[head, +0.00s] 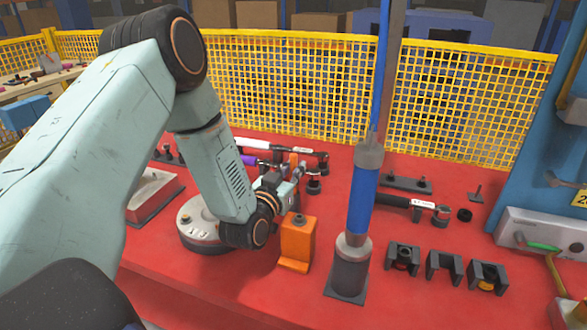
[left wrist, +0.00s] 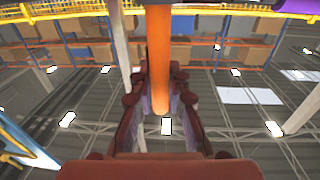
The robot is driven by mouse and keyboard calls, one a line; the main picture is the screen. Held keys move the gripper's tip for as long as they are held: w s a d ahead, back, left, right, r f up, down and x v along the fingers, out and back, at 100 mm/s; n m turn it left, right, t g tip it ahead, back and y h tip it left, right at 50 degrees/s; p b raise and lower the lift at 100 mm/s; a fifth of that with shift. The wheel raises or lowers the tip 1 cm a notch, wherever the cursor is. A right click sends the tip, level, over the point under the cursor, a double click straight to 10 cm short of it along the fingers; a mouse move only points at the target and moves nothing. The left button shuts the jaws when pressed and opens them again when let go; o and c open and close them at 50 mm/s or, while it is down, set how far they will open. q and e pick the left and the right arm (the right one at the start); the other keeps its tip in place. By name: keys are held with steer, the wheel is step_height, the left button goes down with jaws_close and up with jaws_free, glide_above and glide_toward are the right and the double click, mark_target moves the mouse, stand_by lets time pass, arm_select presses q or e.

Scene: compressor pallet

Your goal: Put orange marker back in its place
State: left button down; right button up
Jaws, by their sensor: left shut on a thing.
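My left gripper (head: 290,178) is above the red table, behind the orange block and left of the blue cylinder. A small part of the orange marker (head: 293,159) shows at its fingertips in the head view. In the left wrist view the orange marker (left wrist: 160,70) runs lengthwise between the two fingers of the left gripper (left wrist: 162,105), which is shut on it. A purple marker (head: 249,160) lies just left of the gripper, partly hidden by the arm. Whether the orange marker touches any holder cannot be told. My right gripper is not in view.
An orange block (head: 297,243) stands in front of the gripper. A tall blue cylinder (head: 361,200) on a grey base stands to its right. Black brackets (head: 444,264) and a black-handled tool (head: 405,203) are further right. A yellow mesh fence (head: 290,85) runs behind.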

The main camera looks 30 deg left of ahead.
arm_select(q)
steer(key=shift+f, duration=0.15)
stand_by(0.6)
steer(key=c, duration=1.2)
jaws_free()
